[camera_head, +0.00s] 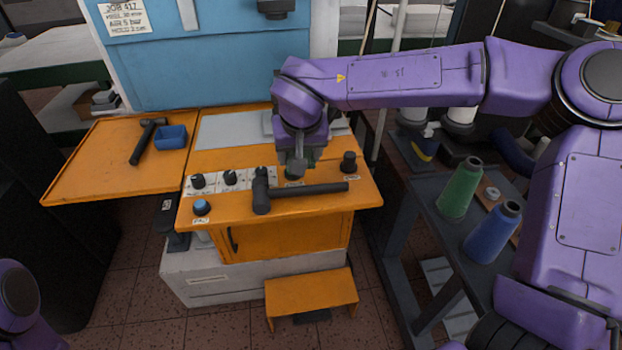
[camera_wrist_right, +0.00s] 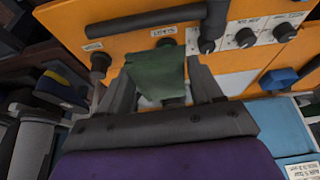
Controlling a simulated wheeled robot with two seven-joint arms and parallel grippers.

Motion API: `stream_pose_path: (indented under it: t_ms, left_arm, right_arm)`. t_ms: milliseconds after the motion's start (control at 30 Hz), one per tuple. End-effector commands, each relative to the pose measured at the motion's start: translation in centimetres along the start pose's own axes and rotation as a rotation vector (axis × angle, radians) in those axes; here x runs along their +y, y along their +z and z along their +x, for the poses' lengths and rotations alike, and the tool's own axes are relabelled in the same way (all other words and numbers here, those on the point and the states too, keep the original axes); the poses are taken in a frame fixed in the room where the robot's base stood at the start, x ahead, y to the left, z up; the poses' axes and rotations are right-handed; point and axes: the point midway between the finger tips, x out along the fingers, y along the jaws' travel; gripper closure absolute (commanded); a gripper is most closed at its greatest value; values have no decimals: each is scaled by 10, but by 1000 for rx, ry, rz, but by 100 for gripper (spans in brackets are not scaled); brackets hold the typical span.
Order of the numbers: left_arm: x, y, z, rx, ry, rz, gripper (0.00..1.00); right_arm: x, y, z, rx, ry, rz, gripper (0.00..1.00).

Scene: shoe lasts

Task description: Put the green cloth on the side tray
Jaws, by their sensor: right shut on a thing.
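The green cloth (camera_wrist_right: 157,72) is between the fingers of my right gripper (camera_wrist_right: 162,84) in the right wrist view. The gripper is shut on it. In the head view my right gripper (camera_head: 298,168) points down over the orange machine top, near its front controls, and mostly hides the cloth. The side tray (camera_head: 85,170) is the orange shelf at the left of the machine, well to the left of my right gripper. My left gripper is not in view; only a piece of my left arm shows at the lower left.
A hammer (camera_head: 141,143) and a blue box (camera_head: 171,137) lie at the side tray's far right part; its left and front are bare. A black-handled tool (camera_head: 315,189) lies by the knobs (camera_head: 229,177). Green (camera_head: 460,189) and blue (camera_head: 492,234) thread cones stand on the cart at right.

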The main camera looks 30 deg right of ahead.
Motion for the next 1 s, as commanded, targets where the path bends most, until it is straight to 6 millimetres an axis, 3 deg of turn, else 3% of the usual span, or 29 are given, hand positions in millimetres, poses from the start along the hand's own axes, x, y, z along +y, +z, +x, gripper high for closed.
stream_pose_path:
  t_ms: [133, 200, 333, 533, 700, 1000]
  left_arm:
    - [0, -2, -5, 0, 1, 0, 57]
    - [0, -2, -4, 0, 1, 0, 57]
    - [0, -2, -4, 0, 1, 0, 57]
    - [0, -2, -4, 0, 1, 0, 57]
    - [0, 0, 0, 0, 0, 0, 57]
    - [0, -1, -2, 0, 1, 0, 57]
  right_arm:
    - [36, -16, 28, -3, 0, 5, 64]
    - [46, -15, 49, -4, 0, 1, 64]
    - [60, -17, 72, -1, 0, 0, 64]
    - [71, -18, 91, -1, 0, 0, 64]
    - [71, -7, 119, -1, 0, -4, 64]
    - [71, -7, 120, 1, 0, -2, 64]
